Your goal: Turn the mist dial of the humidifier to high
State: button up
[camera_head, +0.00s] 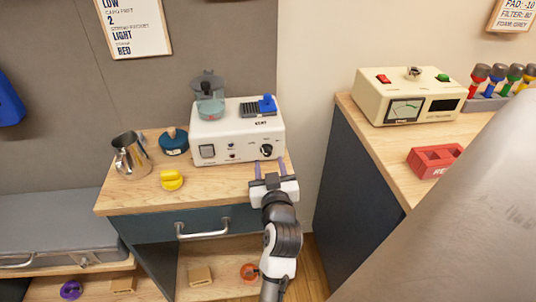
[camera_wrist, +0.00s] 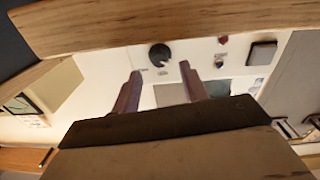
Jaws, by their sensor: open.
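A white box-shaped appliance (camera_head: 222,143), which I take as the humidifier, stands on the wooden cabinet top. A grey translucent jar (camera_head: 209,100) and a blue slider-like part (camera_head: 265,104) sit on top. Its front has a square dark switch (camera_head: 207,151), small coloured parts and a round black dial (camera_head: 266,150) at the right. The dial also shows in the wrist view (camera_wrist: 159,54). My gripper (camera_head: 269,167) is open and empty, its two fingers pointing at the front face just below the dial. In the wrist view my gripper (camera_wrist: 160,72) appears apart from the dial. The dial's setting is too small to read.
A steel pitcher (camera_head: 130,155), a teal round object (camera_head: 174,141) and a yellow object (camera_head: 172,180) stand left on the cabinet top (camera_head: 140,195). A drawer handle (camera_head: 202,230) juts out below. A cream meter box (camera_head: 405,97) and red block (camera_head: 434,160) are on the right counter.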

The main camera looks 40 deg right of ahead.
aim_at(268, 154)
jog(key=shift+p+x, duration=0.35)
jog(key=shift+x, duration=1.5)
grip_shut()
jog(key=m+p, duration=0.2)
jog(key=m, duration=0.2)
jog(key=shift+m+p, duration=0.85)
jog(key=shift+m, duration=0.75)
